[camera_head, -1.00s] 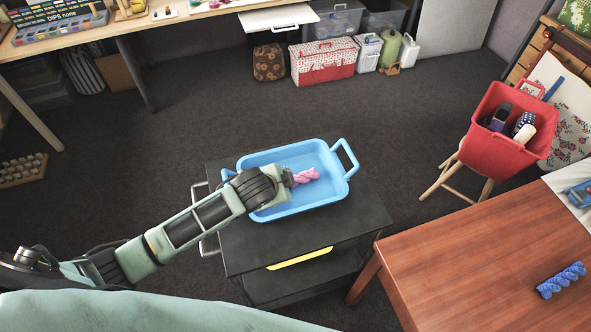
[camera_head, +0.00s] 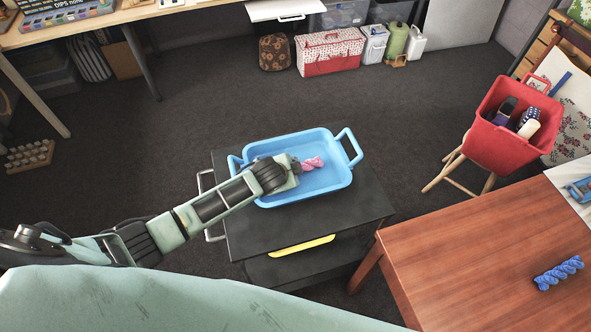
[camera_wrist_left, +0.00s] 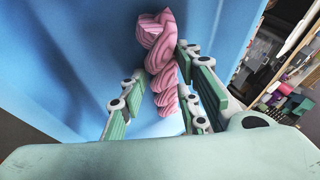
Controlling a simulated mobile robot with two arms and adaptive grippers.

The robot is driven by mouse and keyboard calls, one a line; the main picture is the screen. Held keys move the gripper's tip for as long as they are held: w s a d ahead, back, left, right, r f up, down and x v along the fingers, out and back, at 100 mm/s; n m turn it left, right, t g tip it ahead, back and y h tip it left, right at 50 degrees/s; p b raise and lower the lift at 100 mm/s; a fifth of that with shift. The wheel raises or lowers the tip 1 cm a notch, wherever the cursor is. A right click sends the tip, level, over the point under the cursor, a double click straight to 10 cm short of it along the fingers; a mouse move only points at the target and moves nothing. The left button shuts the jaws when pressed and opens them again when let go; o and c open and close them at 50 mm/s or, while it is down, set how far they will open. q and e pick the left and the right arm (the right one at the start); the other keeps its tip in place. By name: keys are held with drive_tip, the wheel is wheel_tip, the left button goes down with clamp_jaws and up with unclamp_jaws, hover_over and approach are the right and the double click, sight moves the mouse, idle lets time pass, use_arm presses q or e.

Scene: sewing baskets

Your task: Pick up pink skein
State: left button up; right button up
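A twisted pink skein (camera_head: 313,163) lies in the blue tray (camera_head: 341,183), which stands on a black cart. My left gripper (camera_head: 296,167) reaches into the tray from the left and is right at the skein's near end. In the left wrist view the skein (camera_wrist_left: 162,50) runs between the finger pads of my left gripper (camera_wrist_left: 160,85). The fingers are spread, with a gap on the left side and the skein close to the right finger. My right gripper is not in view.
A wooden table (camera_head: 480,255) with a blue skein (camera_head: 558,272) stands at right. A red bin (camera_head: 500,147) rests on a stool. Open floor lies behind the cart.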

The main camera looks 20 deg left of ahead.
use_arm(q)
drive_tip(key=shift+a+f, duration=0.1)
drive_tip(key=shift+s+f, duration=0.15)
clamp_jaws()
